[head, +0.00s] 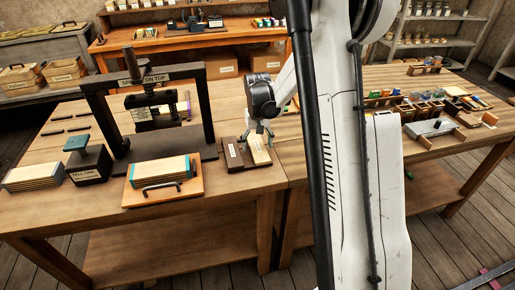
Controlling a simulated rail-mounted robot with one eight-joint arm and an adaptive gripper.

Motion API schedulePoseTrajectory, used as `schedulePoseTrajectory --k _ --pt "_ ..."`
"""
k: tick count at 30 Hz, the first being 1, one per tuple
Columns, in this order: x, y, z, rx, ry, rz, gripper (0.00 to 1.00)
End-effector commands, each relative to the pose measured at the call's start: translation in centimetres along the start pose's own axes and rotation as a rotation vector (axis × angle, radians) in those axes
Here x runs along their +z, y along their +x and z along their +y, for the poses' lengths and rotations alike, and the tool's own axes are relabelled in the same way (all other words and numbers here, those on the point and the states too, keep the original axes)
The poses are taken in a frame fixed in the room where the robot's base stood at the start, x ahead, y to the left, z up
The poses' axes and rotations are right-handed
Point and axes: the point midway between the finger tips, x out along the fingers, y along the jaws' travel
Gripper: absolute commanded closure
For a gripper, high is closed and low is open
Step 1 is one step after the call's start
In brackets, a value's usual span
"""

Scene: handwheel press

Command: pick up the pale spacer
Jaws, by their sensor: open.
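A pale block that looks like the pale spacer (258,152) lies on a dark brown board (236,166) on the workbench, to the right of the press. My gripper (259,138) points down over the far end of the pale block, with its fingers open. The fingers are small in this view, and I cannot tell whether they touch the block. They hide part of its far end.
The black handwheel press (208,122), with a sign seeming to read "spacer on top", stands left of my gripper. An orange-brown board with a handle (189,192) carries a stack in front. A dark stamp-like block (90,160) stands farther left. Several small items crowd the right bench.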

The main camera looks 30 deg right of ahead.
Motion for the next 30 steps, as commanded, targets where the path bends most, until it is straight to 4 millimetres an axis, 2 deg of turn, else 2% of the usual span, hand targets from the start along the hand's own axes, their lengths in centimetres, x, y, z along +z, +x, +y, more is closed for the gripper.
schedulePoseTrajectory --k 8,19,30 --pt "0.01 0.22 0.00 0.000 0.000 0.000 0.35" --pt "0.00 0.20 0.00 0.000 0.000 0.000 0.84" --pt "0.01 -0.29 0.00 0.000 0.000 0.000 0.85"
